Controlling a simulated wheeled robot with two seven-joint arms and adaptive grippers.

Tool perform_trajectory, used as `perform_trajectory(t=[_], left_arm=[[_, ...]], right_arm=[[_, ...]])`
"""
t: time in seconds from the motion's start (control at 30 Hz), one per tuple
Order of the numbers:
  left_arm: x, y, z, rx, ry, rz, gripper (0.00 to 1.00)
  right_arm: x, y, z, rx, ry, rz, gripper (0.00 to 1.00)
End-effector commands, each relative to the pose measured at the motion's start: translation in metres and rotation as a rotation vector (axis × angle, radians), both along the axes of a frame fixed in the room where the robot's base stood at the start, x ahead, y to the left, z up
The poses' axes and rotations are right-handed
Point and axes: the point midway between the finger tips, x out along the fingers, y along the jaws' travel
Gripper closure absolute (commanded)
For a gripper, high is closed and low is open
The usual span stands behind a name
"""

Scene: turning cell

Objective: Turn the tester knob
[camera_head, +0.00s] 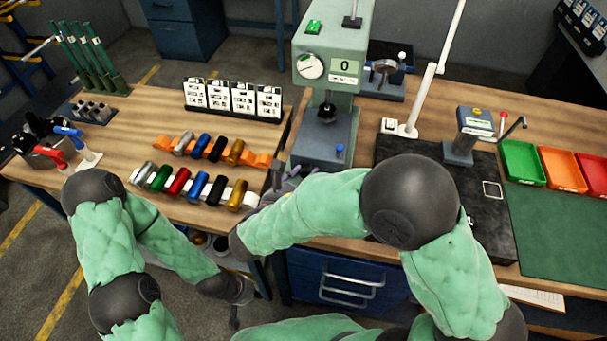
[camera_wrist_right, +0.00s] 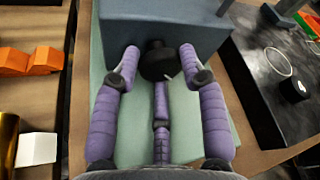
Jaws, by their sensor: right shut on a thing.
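The tester (camera_head: 330,45) is a pale green column with a dial and a "0" display, over a grey-blue base (camera_head: 328,135). In the right wrist view the black round knob (camera_wrist_right: 158,62) sits at the front of the blue-grey block (camera_wrist_right: 165,28). My right gripper (camera_wrist_right: 160,66) has its purple fingers on either side of the knob and is shut on it.
Coloured cylinders lie on a white rack (camera_head: 240,193) and an orange rack (camera_head: 262,159) left of the tester. A black slab (camera_head: 480,185) with a small blue-grey device (camera_head: 465,145) is on the right.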

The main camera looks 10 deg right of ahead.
Motion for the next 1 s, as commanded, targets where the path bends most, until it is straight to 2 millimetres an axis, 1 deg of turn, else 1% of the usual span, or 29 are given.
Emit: perform_trajectory(t=[0.03,0.13,0.33,0.63,0.67,0.7,0.73,1.0], left_arm=[[0.0002,0.0,0.0103,0.0,0.0,0.0,1.0],[0.0003,0.0001,0.0164,0.0,-0.001,0.0,1.0],[0.0001,0.0,0.0196,0.0,0.0,0.0,1.0],[0.0001,0.0,0.0188,0.0,0.0,0.0,1.0],[0.0,0.0,0.0188,0.0,0.0,0.0,1.0],[0.0001,0.0,0.0188,0.0,0.0,0.0,1.0],[0.0001,0.0,0.0188,0.0,0.0,0.0,1.0],[0.0001,0.0,0.0189,0.0,0.0,0.0,1.0]], right_arm=[[-0.0004,-0.0005,0.0048,0.033,-0.011,0.001,0.9],[-0.0007,-0.0011,0.0041,0.101,-0.039,0.001,0.9],[-0.0005,-0.0012,0.0024,0.18,-0.074,0.003,0.91],[0.0001,-0.0005,0.0021,0.186,-0.078,0.003,0.92],[0.0001,-0.0006,0.0022,0.186,-0.078,0.003,0.5],[0.0,-0.0005,0.0022,0.186,-0.078,0.003,0.39],[0.0,-0.0005,0.0022,0.186,-0.078,0.003,0.35],[-0.0005,-0.0011,0.0017,0.185,-0.076,0.001,0.35]])
